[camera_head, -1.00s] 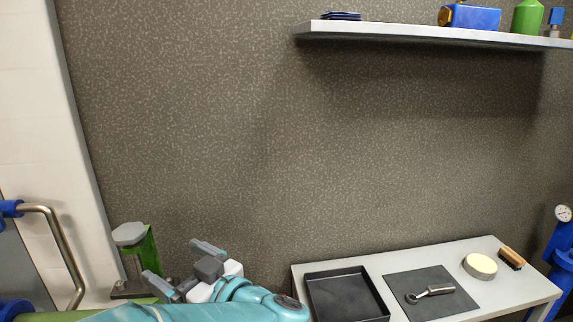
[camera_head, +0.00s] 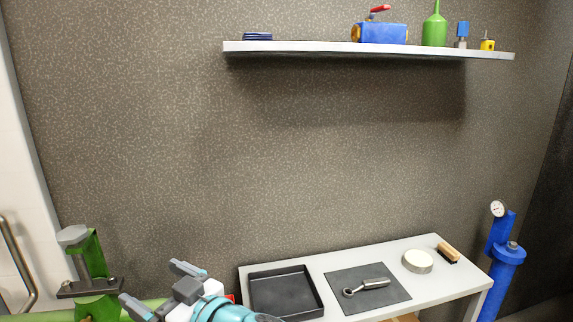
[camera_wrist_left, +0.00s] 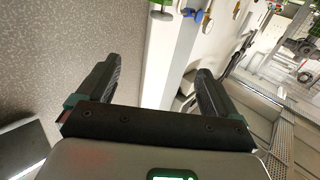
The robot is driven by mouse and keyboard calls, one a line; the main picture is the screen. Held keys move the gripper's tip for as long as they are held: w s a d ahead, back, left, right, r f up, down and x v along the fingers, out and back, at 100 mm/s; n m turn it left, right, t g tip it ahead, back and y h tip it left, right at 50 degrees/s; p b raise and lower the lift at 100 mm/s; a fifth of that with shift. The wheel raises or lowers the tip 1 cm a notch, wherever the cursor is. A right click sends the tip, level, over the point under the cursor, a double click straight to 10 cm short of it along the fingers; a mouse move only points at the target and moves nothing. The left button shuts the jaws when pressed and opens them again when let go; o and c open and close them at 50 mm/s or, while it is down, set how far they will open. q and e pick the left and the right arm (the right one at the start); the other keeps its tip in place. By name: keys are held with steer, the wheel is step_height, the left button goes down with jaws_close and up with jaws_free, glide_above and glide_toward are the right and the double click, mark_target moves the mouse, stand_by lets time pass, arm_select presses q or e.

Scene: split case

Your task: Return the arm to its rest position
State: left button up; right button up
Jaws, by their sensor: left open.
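My left gripper (camera_head: 155,288) is at the bottom left of the head view, on a teal arm, with its two grey fingers spread apart and nothing between them. It stands left of the black tray and right of the green pipe fitting. In the left wrist view the open fingers (camera_wrist_left: 150,85) frame an empty gap, with the speckled wall and a white upright strip beyond. My right gripper does not show in either view.
A white bench (camera_head: 440,280) carries a black tray (camera_head: 285,312), a dark mat (camera_head: 395,292) with a wrench (camera_head: 372,284), a round tin (camera_head: 417,262) and a brush (camera_head: 447,252). A green fitting (camera_head: 95,255) stands left. A shelf (camera_head: 310,48) is above; a blue pipe (camera_head: 500,262) stands right.

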arm_select(q)
steer(key=w+d+f+m+t+h, duration=0.1)
steer(key=w+f+m+t+h, duration=0.4)
steer(key=f, duration=0.6)
step_height(320, 180, down, 18)
steer(key=d+m+g+h, duration=0.2)
steer(key=d+m+h, duration=0.15)
steer(key=h, duration=0.45)
steer(key=s+d+f+m+g+h, duration=0.1)
steer(key=s+f+g+h, duration=0.1)
steer(key=s+f, duration=0.35)
steer(key=s+d+f+g+h, duration=0.1)
steer(key=s+f+g, duration=0.25)
steer(key=f, duration=0.25)
steer(key=s+d+f+g+h, duration=0.1)
steer(key=s+f+g+h, duration=0.1)
steer(key=s, duration=0.6)
steer(key=s+d+f+g+h, duration=0.1)
steer(key=s+f+g, duration=0.3)
steer(key=s, duration=0.5)
steer(key=shift+d+m+h+p, duration=0.35)
steer(key=shift+d+h+p, duration=0.05)
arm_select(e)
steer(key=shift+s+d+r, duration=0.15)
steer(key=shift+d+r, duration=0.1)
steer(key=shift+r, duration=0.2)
